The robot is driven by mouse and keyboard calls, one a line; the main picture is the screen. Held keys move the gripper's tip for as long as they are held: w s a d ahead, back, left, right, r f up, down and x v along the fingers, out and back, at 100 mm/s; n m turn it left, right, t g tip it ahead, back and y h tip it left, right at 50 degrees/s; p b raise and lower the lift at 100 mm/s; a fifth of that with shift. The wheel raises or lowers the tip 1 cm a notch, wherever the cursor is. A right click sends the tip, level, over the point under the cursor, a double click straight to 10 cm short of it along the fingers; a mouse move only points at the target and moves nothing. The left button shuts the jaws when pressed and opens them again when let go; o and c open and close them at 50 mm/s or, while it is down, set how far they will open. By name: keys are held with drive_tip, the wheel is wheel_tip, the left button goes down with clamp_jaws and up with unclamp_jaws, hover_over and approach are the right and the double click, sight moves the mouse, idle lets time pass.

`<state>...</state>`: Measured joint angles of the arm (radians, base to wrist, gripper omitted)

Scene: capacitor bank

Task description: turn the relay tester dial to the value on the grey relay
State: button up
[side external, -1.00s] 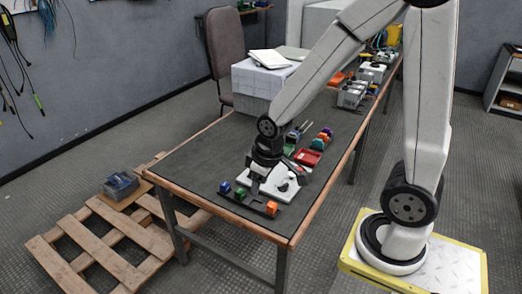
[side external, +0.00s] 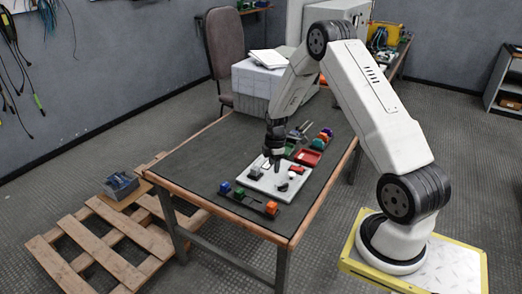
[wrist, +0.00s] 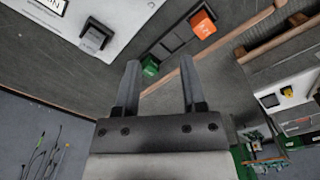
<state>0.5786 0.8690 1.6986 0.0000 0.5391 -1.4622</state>
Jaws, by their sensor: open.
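The white tester board (side external: 262,187) lies on the bench mat; its near part also shows in the wrist view (wrist: 128,12). The grey relay (side external: 256,173) stands on the board's left part. In the wrist view the grey relay (wrist: 94,38) shows a pale label face, too small to read. Small dark parts (side external: 283,188) sit on the board's right half; I cannot tell which is the dial. My gripper (side external: 277,168) is above the board's middle, right of the grey relay. In the wrist view my gripper (wrist: 160,63) is open with nothing between its fingers.
A red tray (side external: 307,157) and coloured blocks lie beyond the board. The mat's left side is clear.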

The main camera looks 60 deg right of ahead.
drive_tip(key=n, duration=0.2)
approach(283, 187)
drive_tip(key=shift+w+d+f, duration=0.3)
drive_tip(key=shift+d, duration=0.2)
drive_tip(key=shift+f, duration=0.1)
drive_tip(key=shift+f, duration=3.8)
drive_tip(key=shift+c, duration=0.2)
clamp_jaws()
